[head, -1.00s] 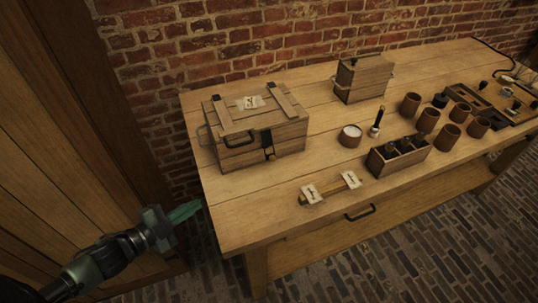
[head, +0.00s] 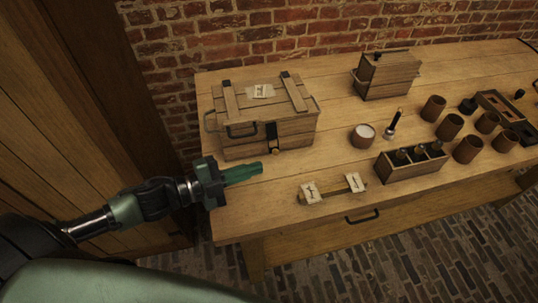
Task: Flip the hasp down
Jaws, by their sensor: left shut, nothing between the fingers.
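A wooden chest (head: 240,145) with a closed lid stands at the left of the table in the head view. Its dark hasp (head: 271,134) hangs down the front face from near the lid edge, with a small brass-coloured piece at its lower end. My left gripper (head: 258,171) is shut and empty, its green fingers together. It points right, in front of the chest's lower front and a little below the hasp in the picture; I cannot tell whether it touches anything. My right gripper is not in view.
The wooden table (head: 240,215) has a bare front-left corner. A small wooden piece with two white cards (head: 333,188) lies near the front edge. A slotted box (head: 410,164), a cup of white stuff (head: 363,135), several brown jars (head: 450,127) and a lidded box (head: 387,77) stand to the right.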

